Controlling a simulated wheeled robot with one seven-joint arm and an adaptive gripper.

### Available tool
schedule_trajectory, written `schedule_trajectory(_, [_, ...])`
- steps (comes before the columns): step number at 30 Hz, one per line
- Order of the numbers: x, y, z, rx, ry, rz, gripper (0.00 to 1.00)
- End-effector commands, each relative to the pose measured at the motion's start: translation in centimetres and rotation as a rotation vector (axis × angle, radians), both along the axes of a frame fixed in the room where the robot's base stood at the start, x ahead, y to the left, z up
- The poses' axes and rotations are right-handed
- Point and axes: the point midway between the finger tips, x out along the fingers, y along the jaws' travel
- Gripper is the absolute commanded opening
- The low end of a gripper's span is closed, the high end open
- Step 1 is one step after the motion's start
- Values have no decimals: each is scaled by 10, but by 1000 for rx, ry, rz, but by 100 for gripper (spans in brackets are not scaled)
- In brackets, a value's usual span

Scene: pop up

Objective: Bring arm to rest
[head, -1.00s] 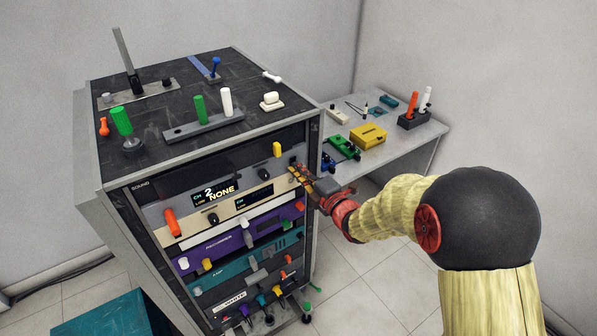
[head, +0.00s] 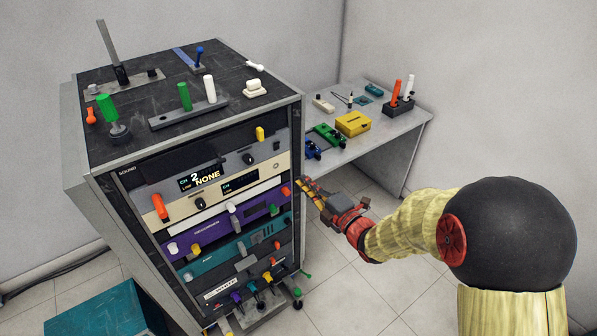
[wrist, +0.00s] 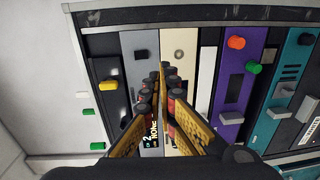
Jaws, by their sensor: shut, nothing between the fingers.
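My gripper (head: 303,186) is at the right front edge of the rack in the head view, its yellow and red fingers pointing left toward the panels. It also shows in the wrist view (wrist: 160,80), with the fingertips together and nothing between them. My arm reaches in from the lower right, bent at the dark elbow. In the wrist view the fingers lie in front of the cream panel (wrist: 181,60), and the rack appears turned on its side. I cannot tell the exact gap between fingertips and rack, but no grip on any knob shows.
The equipment rack (head: 120,150) has levers on top and several knobs on its front, including a purple panel (head: 215,233). A side table (head: 385,135) with small devices, including a yellow box (head: 352,124), stands behind. A teal box (head: 95,310) is at lower left. Floor at right is open.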

Motion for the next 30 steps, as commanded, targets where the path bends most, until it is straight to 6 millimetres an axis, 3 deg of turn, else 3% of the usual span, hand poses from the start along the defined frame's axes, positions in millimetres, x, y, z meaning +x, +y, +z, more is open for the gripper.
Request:
schedule_trajectory(6, [-8, -5, -2, -1, 1, 0, 0])
schedule_trajectory(23, [-8, -6, -5, 29, 32, -5, 0])
schedule_trajectory(26, [-6, -14, -29, 62, 160, -50, 0])
schedule_trajectory(30, [-15, -46, -90, 119, 451, -213, 0])
